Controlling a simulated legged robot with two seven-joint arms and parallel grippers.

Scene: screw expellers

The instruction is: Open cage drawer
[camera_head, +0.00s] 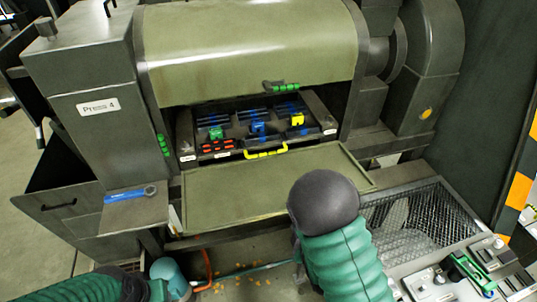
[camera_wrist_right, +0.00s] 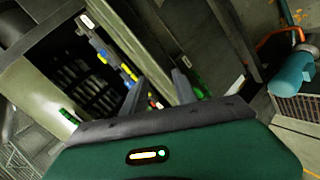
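The press (camera_head: 245,45) has its front flap (camera_head: 270,187) folded down. A dark tray-like drawer with a yellow handle (camera_head: 265,153) sits inside the opening; I take it to be the cage drawer. Its front carries red, green, blue and yellow parts. A wire-mesh cage (camera_head: 420,220) also stands at the lower right. My right gripper (camera_wrist_right: 158,92) shows two dark fingers spread apart with nothing visible between them, in front of the flap. In the head view my right forearm hides it. My left arm enters at the lower left, with its gripper out of view.
A green handle (camera_head: 281,86) sits on the hood's lower edge. A teal cylinder (camera_head: 170,275) stands near the floor at lower left. A control panel (camera_head: 462,272) is at the lower right. Orange bits lie on the floor below the flap.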

